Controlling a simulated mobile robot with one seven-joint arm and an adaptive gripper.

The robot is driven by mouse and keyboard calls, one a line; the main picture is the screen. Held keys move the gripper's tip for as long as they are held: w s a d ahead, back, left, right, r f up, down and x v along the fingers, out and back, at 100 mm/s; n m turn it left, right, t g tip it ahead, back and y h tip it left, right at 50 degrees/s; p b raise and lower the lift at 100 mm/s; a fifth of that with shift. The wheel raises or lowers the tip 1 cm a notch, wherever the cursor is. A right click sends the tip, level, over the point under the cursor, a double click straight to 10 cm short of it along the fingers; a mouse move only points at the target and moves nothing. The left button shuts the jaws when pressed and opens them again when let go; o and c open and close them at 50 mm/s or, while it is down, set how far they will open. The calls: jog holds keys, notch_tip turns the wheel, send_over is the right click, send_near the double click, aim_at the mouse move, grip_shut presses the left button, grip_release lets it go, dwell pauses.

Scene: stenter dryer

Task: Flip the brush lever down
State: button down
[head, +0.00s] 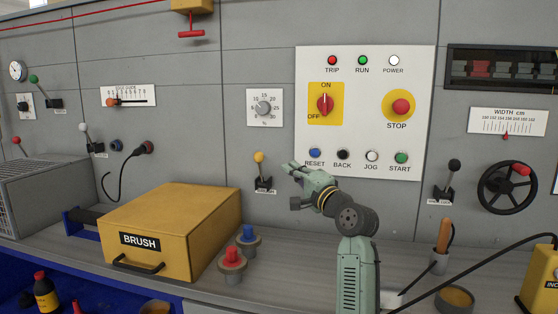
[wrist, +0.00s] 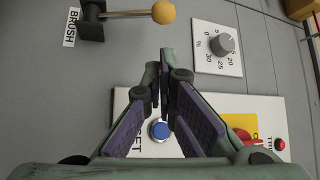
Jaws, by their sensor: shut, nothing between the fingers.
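The brush lever has a yellow ball knob (head: 259,157) on a short stem above a black base on the grey panel; it points up in the head view. In the wrist view the lever's yellow knob (wrist: 163,12) is at the top edge, beside its BRUSH label (wrist: 72,27). My gripper (head: 289,168) is to the right of the lever and slightly below knob height in the head view, apart from it. In the wrist view my gripper's fingers (wrist: 163,60) are together and empty, with a gap between them and the knob.
The control panel with a blue RESET button (head: 315,154) is just behind and right of my gripper. A dial (head: 264,108) is above the lever. A yellow BRUSH box (head: 165,222) and red (head: 232,257) and blue (head: 249,235) knobs stand on the ledge below.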

aim_at(260, 168)
jog(key=p+x, duration=0.3)
jog(key=x, duration=0.6)
jog(key=shift+w+a, duration=0.2)
jog(key=shift+w, duration=0.1)
jog(key=shift+s+a+f+n+y+b, duration=0.15)
jog(key=shift+s+n+y+b, duration=0.2)
jog(key=shift+b, duration=0.3)
